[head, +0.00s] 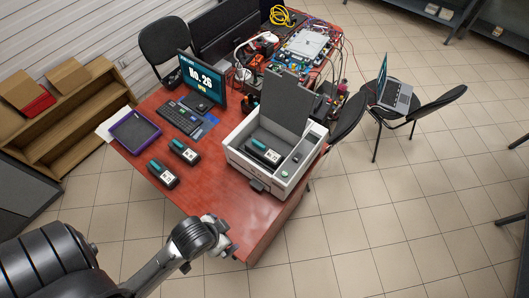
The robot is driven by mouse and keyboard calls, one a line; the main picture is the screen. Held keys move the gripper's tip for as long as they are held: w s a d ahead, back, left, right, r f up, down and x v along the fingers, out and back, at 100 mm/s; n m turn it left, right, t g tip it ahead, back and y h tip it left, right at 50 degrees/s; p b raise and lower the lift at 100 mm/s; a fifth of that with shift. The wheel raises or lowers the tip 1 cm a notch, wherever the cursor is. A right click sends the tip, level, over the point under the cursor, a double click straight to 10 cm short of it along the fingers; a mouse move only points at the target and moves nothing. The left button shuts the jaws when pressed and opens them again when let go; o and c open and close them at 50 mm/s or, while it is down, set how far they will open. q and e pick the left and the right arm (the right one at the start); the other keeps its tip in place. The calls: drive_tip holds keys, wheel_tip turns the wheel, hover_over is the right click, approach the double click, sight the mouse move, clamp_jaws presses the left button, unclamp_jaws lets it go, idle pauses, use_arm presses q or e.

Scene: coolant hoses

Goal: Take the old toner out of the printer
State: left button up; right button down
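The white printer (240,153) stands on the right part of the red desk with its grey lid (277,100) raised. A black and teal toner cartridge (265,153) lies inside the open printer. Two similar cartridges lie on the desk left of the printer: a farther one (185,152) and a nearer one (162,175). My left gripper (230,249) is at the desk's near edge, in front of the printer and apart from it. Its fingers are too small and turned away to tell if they are open. My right gripper is not in view.
A purple-rimmed tray (114,145) lies at the desk's left edge. A keyboard (178,117) and a monitor (203,82) stand behind the cartridges. The desk's near part is clear. A second table with cables and devices (305,46) adjoins behind the printer.

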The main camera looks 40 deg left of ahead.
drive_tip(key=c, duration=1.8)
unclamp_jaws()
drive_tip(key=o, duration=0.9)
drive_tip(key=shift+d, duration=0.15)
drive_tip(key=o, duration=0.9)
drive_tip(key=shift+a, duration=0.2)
